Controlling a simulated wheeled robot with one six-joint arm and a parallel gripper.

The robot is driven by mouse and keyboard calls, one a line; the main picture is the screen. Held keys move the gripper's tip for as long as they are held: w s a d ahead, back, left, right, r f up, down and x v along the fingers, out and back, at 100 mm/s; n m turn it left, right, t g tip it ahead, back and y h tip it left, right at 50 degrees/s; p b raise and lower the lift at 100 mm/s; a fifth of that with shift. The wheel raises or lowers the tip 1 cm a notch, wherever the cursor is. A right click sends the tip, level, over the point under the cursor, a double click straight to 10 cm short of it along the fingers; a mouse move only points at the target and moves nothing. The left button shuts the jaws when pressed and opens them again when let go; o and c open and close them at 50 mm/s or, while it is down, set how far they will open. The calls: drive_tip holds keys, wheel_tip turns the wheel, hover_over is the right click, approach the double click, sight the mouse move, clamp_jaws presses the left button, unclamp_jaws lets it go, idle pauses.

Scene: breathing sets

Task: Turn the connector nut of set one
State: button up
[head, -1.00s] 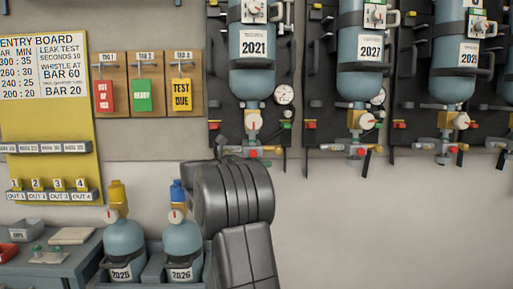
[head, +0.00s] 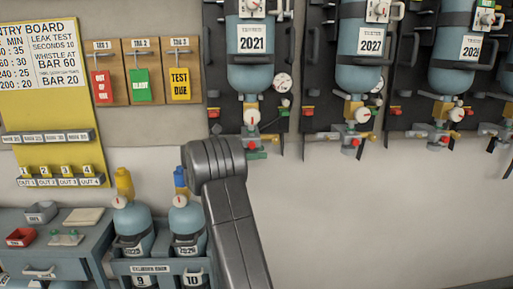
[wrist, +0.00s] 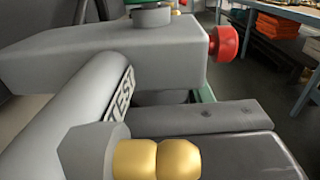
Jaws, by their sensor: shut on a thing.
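Set one, the pale blue cylinder marked 2021 (head: 251,45), hangs at the left of the row in the head view. Its dial (head: 252,117) and valve parts are below it. My arm rises toward those lower parts and hides my gripper there.
A grey block with a red knob (wrist: 225,41) and a grey tube marked TEST (wrist: 75,115) crowd my gripper. Cylinders 2027 (head: 370,46) and 2028 (head: 468,48) hang to the right. A grey bench (head: 60,245) stands at lower left. The wall at lower right is clear.

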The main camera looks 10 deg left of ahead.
idle(0.4)
drive_tip(key=o, duration=1)
drive_tip(key=shift+p+v, duration=1)
drive_tip(key=shift+v, duration=5.95)
drive_tip(key=shift+w, duration=0.15)
